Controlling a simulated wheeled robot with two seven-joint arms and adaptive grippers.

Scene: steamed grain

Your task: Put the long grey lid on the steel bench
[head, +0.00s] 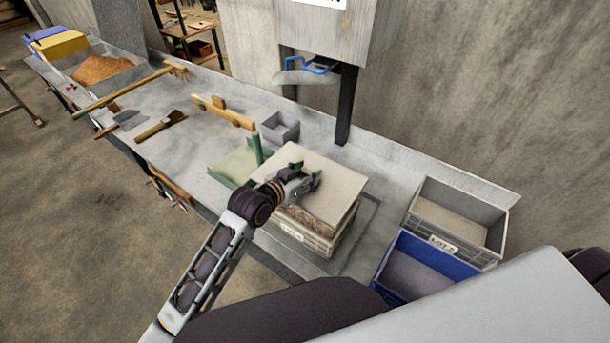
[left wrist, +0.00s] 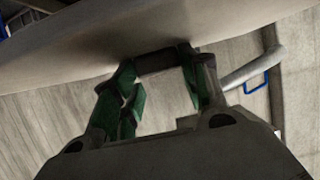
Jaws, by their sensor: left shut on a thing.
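The long grey lid (head: 335,195) is a flat pale slab over a light grey crate (head: 293,232) of brown grain on the steel bench (head: 205,165). Grain shows in a gap under the lid's near edge, so the lid is not flat on the rim there. My left gripper (head: 308,178) is at the lid's left part. In the left wrist view the gripper (left wrist: 155,85) is shut on a dark bar-like handle against the lid's face (left wrist: 110,45). I cannot tell whether the lid touches the crate. My right gripper is not in view.
A grey bin (head: 462,208) and a blue bin (head: 425,262) stand at the right. A green tray with a post (head: 236,165) and a small grey box (head: 280,127) stand near the crate. Wooden tools lie further left. Bare bench lies between them and the green tray.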

